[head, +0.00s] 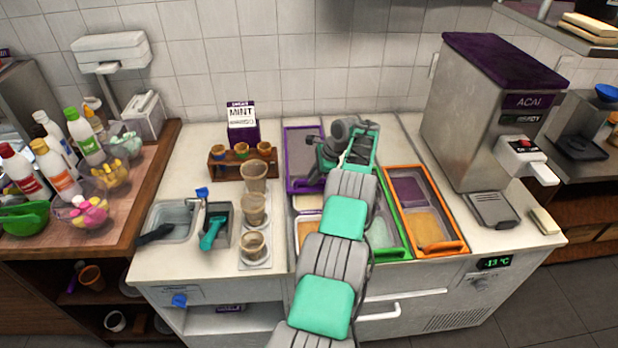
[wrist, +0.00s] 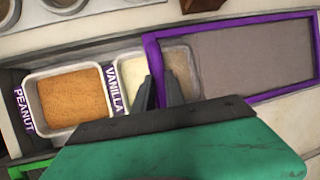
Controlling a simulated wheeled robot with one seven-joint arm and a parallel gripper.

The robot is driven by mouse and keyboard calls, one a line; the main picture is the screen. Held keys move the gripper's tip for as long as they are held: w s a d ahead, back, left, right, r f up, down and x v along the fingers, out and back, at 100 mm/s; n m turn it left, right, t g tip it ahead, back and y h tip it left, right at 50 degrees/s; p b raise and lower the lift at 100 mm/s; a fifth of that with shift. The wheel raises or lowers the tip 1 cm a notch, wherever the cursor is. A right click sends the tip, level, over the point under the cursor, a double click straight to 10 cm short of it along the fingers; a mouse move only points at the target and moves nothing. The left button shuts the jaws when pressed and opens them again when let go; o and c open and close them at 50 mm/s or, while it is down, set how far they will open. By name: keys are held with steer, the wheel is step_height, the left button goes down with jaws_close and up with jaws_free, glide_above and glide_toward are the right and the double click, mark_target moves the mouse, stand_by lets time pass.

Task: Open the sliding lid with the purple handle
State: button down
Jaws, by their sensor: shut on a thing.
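The purple-framed sliding lid (head: 303,138) lies over the back part of the left freezer bay in the head view. In the wrist view its purple frame (wrist: 240,22) surrounds a grey panel. My gripper (wrist: 160,90) is shut on the purple handle (wrist: 153,62), the bar at the lid's near end, with one finger on each side. In front of the handle the bay is uncovered. A peanut tub (wrist: 70,95) and part of a vanilla tub (wrist: 127,72) show there; the vanilla tub reaches under the lid's edge. In the head view my arm hides much of the handle.
An orange-framed lid (head: 440,247) and a green-framed lid (head: 394,252) lie to the right. Clear cups (head: 253,210) stand left of the bay. A wooden rack (head: 228,171) with small cones stands behind them. An acai machine (head: 480,120) stands at the right.

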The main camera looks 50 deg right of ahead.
steer(key=shift+w, duration=0.1)
stand_by(0.3)
steer(key=c, duration=1.4)
jaws_free()
